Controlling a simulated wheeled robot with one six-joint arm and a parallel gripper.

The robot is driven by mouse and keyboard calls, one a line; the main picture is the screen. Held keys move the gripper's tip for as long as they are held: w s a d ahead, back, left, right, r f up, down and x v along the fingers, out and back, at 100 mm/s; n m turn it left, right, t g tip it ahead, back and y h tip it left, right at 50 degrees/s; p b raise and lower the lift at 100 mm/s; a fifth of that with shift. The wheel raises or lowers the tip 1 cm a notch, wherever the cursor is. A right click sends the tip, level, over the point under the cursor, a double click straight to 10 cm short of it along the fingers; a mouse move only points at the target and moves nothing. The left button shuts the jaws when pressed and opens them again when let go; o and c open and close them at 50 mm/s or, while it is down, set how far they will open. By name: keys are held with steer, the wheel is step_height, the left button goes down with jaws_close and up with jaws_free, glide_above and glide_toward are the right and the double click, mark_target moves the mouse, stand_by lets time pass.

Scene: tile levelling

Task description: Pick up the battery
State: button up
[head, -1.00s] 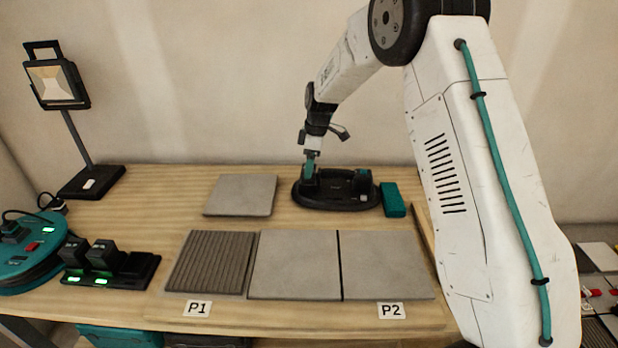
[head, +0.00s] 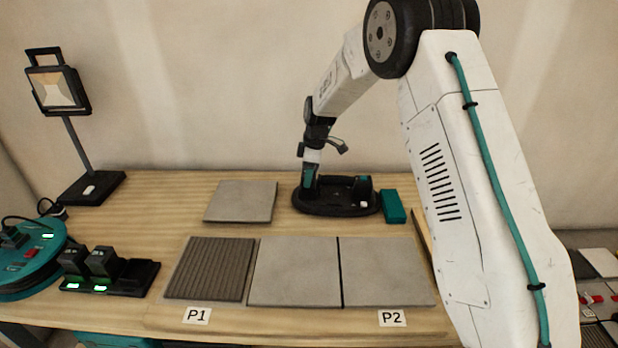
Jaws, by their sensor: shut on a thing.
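Two dark battery-like blocks (head: 103,263) with green lights sit upright in a black charger (head: 145,278) at the left front of the bench. A black oval tool (head: 337,205) with teal parts lies at the back of the bench. My gripper (head: 309,178) points down at the tool's left end and is shut on a small teal-and-black upright piece there. I cannot tell whether that piece is a battery or part of the tool, nor whether it is clear of the tool. The fingertips are small and partly hidden.
A teal box (head: 394,206) lies right of the tool. A loose grey tile (head: 241,202) lies left of it. In front are a ribbed tile (head: 209,268) and two grey tiles (head: 295,272). A work lamp (head: 92,188) and a teal reel (head: 32,265) stand left.

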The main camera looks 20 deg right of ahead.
steer(key=shift+r, duration=0.5)
step_height(320, 180, up, 2)
steer(key=shift+s+r, duration=0.1)
steer(key=shift+r, duration=0.1)
steer(key=s+a+r, duration=0.1)
steer(key=s+a, duration=0.2)
steer(key=s, duration=0.4)
steer(key=s+a, duration=0.2)
steer(key=s, duration=0.6)
step_height(320, 180, up, 6)
